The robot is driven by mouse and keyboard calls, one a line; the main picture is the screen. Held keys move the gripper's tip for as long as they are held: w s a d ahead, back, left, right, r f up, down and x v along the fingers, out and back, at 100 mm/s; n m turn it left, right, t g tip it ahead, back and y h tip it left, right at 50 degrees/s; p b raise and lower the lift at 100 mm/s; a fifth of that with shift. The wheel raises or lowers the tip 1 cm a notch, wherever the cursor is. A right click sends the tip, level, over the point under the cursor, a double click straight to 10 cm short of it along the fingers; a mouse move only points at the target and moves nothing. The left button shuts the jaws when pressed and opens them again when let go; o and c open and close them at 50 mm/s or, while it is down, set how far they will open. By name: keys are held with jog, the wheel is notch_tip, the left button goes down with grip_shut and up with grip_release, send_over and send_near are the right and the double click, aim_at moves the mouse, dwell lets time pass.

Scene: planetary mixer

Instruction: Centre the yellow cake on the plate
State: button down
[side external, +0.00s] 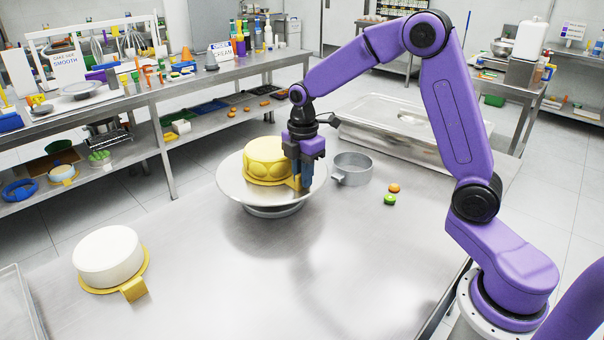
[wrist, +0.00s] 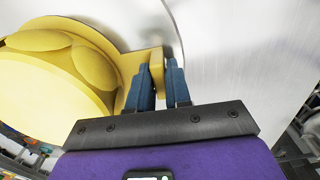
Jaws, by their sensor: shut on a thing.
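The yellow cake (side external: 267,160) sits on the round metal plate (side external: 231,187), which stands raised on a short base. The cake rests on a thin gold board with an upright tab (wrist: 156,66). My gripper (side external: 303,188) reaches down at the cake's right side over the plate. In the wrist view, the blue fingers of my gripper (wrist: 162,90) are shut on the tab, one finger on each side. The cake (wrist: 55,68) fills the left of that view, and the plate's edge (wrist: 200,60) curves past the tab. The gripper hides part of the plate's right side.
A white cake (side external: 108,256) on a gold board with a tab (side external: 134,290) stands at the front left. A grey round pan (side external: 352,169), an orange piece (side external: 394,188) and a green piece (side external: 390,200) lie right of the plate. The table's front middle is clear.

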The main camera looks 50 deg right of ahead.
jog(key=c, duration=1)
grip_release()
jog(key=shift+r, duration=0.1)
notch_tip(320, 180, up, 17)
jog(key=s+a+f+m, duration=0.1)
jog(key=s+a+f, duration=0.25)
jog(key=s, duration=0.35)
jog(key=s+a+f+m, duration=0.15)
jog(key=s+a, duration=0.25)
jog(key=s, duration=0.4)
jog(key=s+d+f, duration=0.1)
jog(key=s+f, duration=0.2)
jog(key=s, duration=0.2)
jog(key=s+d+f+m, duration=0.1)
jog(key=s+f, duration=0.2)
jog(key=s, duration=0.3)
jog(key=s+f+m, duration=0.1)
jog(key=s+f, duration=0.1)
jog(key=s, duration=0.3)
jog(key=shift+s+d+f+m, duration=0.25)
jog(key=shift+s+d+f, duration=0.15)
